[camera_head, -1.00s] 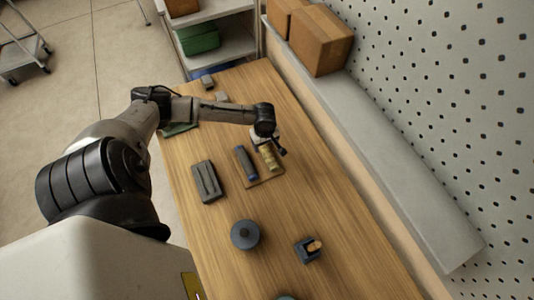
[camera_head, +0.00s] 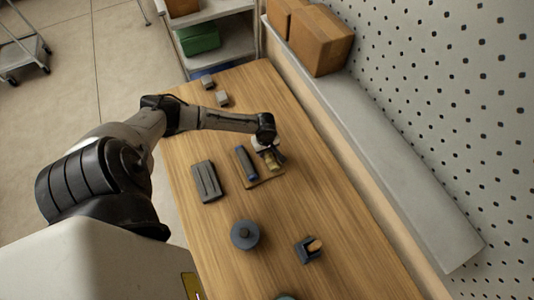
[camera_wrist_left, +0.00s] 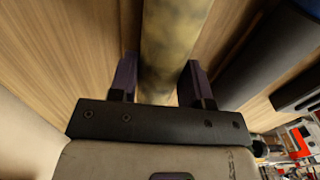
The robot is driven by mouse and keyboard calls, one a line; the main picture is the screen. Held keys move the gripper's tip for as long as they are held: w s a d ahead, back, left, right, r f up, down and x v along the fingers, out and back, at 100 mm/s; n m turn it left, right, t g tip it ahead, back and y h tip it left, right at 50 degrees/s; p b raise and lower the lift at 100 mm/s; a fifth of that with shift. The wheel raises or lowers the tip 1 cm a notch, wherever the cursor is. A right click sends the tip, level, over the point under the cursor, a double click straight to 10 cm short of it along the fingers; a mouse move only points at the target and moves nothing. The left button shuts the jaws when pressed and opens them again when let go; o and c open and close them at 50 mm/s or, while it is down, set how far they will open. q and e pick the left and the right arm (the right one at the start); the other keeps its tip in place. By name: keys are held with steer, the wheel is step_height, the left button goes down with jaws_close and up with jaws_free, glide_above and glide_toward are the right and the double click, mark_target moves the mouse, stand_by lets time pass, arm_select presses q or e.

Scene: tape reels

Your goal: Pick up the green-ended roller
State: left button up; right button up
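A yellowish mottled roller (camera_head: 272,165) lies on a small wooden tray (camera_head: 262,183), partly hidden under my left gripper (camera_head: 269,154). No green end shows on it. In the left wrist view the roller (camera_wrist_left: 172,40) runs between the two fingers of my left gripper (camera_wrist_left: 158,82), which are apart, one on each side. I see no clear grip on it. A dark roller with a blue end (camera_head: 246,163) lies beside it on the tray, and it also shows at right in the wrist view (camera_wrist_left: 265,55). My right gripper is not in view.
A dark grey slotted block (camera_head: 207,181) lies left of the tray. A round grey reel (camera_head: 245,235) and a dark holder with a wooden peg (camera_head: 308,249) stand nearer. Two small grey blocks (camera_head: 222,98) lie at the far end. A grey ledge (camera_head: 400,180) runs along the right.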

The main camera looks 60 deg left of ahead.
arm_select(q)
steer(key=c, duration=0.6)
steer(key=shift+r, duration=0.1)
